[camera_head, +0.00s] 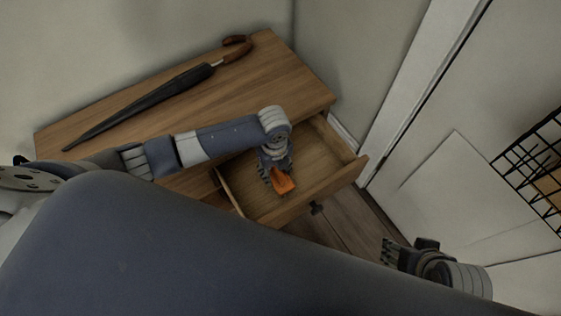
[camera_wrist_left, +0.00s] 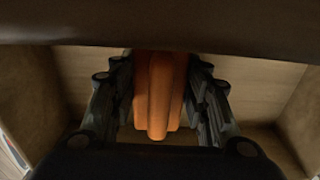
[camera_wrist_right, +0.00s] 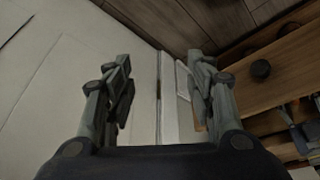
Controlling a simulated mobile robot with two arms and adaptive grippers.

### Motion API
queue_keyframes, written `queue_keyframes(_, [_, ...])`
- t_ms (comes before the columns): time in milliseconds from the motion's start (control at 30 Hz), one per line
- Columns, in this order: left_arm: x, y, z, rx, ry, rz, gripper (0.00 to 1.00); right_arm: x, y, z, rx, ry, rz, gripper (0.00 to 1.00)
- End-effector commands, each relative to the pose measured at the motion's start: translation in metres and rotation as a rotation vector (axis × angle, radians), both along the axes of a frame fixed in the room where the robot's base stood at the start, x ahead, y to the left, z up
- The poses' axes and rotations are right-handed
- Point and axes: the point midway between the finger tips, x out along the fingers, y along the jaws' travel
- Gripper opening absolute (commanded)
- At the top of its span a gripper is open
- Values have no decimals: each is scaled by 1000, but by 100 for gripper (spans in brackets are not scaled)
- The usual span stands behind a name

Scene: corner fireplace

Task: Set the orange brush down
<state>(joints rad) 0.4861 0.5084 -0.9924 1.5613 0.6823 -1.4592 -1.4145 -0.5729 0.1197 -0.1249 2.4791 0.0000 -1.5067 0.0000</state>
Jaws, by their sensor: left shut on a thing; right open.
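The orange brush (camera_head: 283,183) is in my left gripper (camera_head: 272,172), over the open wooden drawer (camera_head: 325,180). In the left wrist view the brush (camera_wrist_left: 158,95) stands between the two fingers of the left gripper (camera_wrist_left: 160,105), with the drawer's walls around it. I cannot tell whether the brush touches the drawer floor. My right gripper (camera_head: 392,254) is open and empty, out to the right of the drawer. In the right wrist view the right gripper's fingers (camera_wrist_right: 160,90) are wide apart with nothing between them.
A dark umbrella (camera_head: 150,98) with a brown handle lies on the wooden cabinet top (camera_head: 275,75). A white door (camera_head: 455,190) stands at the right, with a black wire basket (camera_head: 535,165) in front. The drawer has a dark knob (camera_head: 316,208).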

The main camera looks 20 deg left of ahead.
Motion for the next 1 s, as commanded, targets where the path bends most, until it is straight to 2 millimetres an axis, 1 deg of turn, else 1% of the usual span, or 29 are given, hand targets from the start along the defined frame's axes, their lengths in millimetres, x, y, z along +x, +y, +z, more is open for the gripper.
queue_keyframes(33, [4, 0, 0, 0, -2, 1, 17, 4, 1, 0, 3, -17, 2, 50])
queue_keyframes(167, [10, 0, 1, 0, -2, 1, 17, 12, 4, 2, 11, -51, 5, 50])
queue_keyframes(233, [17, -1, 1, -1, -4, 2, 17, 21, 6, 3, 19, -90, 8, 50])
queue_keyframes(367, [33, -2, 0, 0, -4, 3, 17, 48, 15, 12, 45, -213, 18, 50])
queue_keyframes(467, [45, -3, -1, -1, -3, 2, 17, 68, 22, 23, 67, -315, 25, 50])
queue_keyframes(500, [41, -2, -5, 0, 0, 0, 17, 75, 24, 27, 75, -350, 28, 50])
queue_keyframes(600, [41, -2, -9, -1, -1, 1, 17, 87, 29, 37, 89, -419, 33, 50])
queue_keyframes(733, [41, -2, -11, 0, -2, 1, 17, 94, 31, 44, 99, -460, 36, 50])
queue_keyframes(1000, [41, -2, -11, 0, -1, 1, 17, 95, 31, 45, 98, -463, 35, 50])
